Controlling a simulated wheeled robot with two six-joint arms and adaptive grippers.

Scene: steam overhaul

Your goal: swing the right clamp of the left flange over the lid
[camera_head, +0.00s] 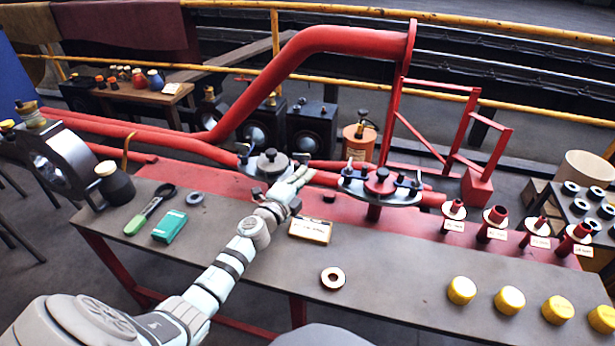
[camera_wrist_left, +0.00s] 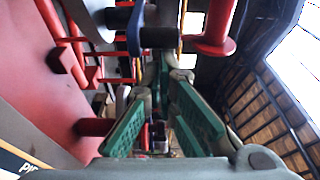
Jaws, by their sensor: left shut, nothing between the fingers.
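The left flange (camera_head: 252,170) is a pale round ring on the red pipework at the bench's back edge, with a grey lid (camera_head: 272,161) on it. A blue-handled clamp (camera_head: 243,153) stands at its left side. The flange's right side, where the right clamp sits, is partly hidden by my left gripper (camera_head: 299,176). This gripper is shut and empty at the flange's right edge; contact cannot be told. In the left wrist view, its green-padded fingers (camera_wrist_left: 165,112) lie below a dark clamp part with a blue piece (camera_wrist_left: 134,30). My right gripper is out of view.
The right flange (camera_head: 380,192), with a red lid and clamps, stands close on the right. A thick red pipe (camera_head: 345,40) arches behind. The bench (camera_head: 240,290) holds a label box (camera_head: 311,230), a ring (camera_head: 333,278), several yellow caps (camera_head: 461,290) and a green box (camera_head: 170,226).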

